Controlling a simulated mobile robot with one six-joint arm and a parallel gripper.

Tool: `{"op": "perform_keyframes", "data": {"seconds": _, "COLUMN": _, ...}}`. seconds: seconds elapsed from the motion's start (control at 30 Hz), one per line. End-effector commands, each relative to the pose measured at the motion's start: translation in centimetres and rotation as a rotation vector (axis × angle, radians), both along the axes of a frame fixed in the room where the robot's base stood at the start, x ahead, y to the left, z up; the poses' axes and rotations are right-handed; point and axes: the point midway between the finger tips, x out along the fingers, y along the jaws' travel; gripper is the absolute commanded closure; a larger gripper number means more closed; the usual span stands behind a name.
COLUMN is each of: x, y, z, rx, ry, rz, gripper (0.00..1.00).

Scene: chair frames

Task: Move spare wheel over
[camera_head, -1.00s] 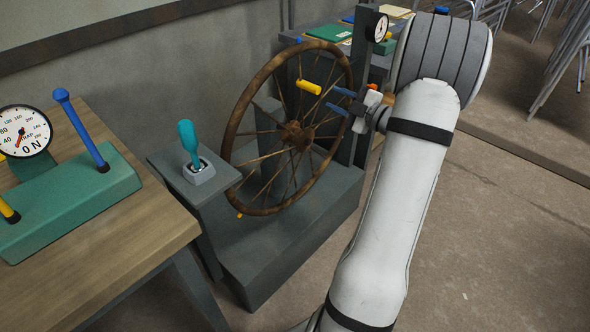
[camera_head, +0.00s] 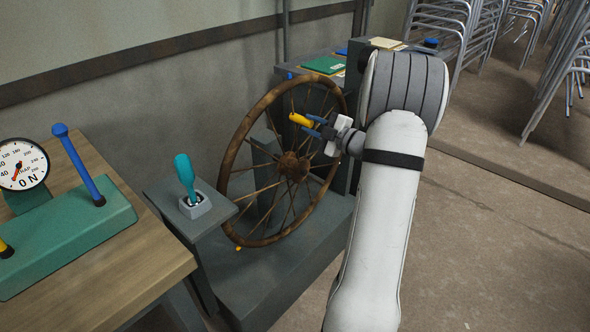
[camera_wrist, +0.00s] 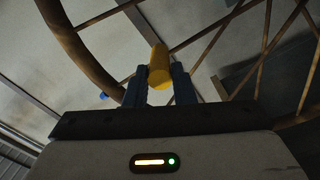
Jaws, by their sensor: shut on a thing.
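The wheel (camera_head: 232,157) is a rusty brown spoked wheel standing upright on a grey stand (camera_head: 280,265). A yellow handle (camera_head: 301,120) sticks out from its upper right part. My gripper (camera_head: 314,125) has its blue fingers at the right end of this handle. In the wrist view the yellow handle (camera_wrist: 160,66) sits between the two blue fingers (camera_wrist: 160,88), which are shut on it. Part of the wheel's right side is hidden behind my gripper.
A lever with a teal grip (camera_head: 186,175) stands on the grey ledge left of the wheel. A wooden table (camera_head: 110,262) at left holds a green block (camera_head: 65,235) with a blue lever and a dial (camera_head: 22,165). Stacked chairs (camera_head: 455,25) stand at upper right.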

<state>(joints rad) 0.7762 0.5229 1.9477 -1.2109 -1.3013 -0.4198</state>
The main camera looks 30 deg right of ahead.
Motion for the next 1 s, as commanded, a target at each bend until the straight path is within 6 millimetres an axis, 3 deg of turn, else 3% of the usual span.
{"op": "perform_keyframes", "data": {"seconds": 0.6, "x": -1.5, "y": 4.0, "z": -1.2, "rx": 0.002, "ry": 0.008, "rz": 0.000, "gripper": 0.90}}
{"op": "perform_keyframes", "data": {"seconds": 1.0, "x": -1.7, "y": 4.4, "z": -0.9, "rx": 0.001, "ry": 0.006, "rz": -0.001, "gripper": 0.90}}
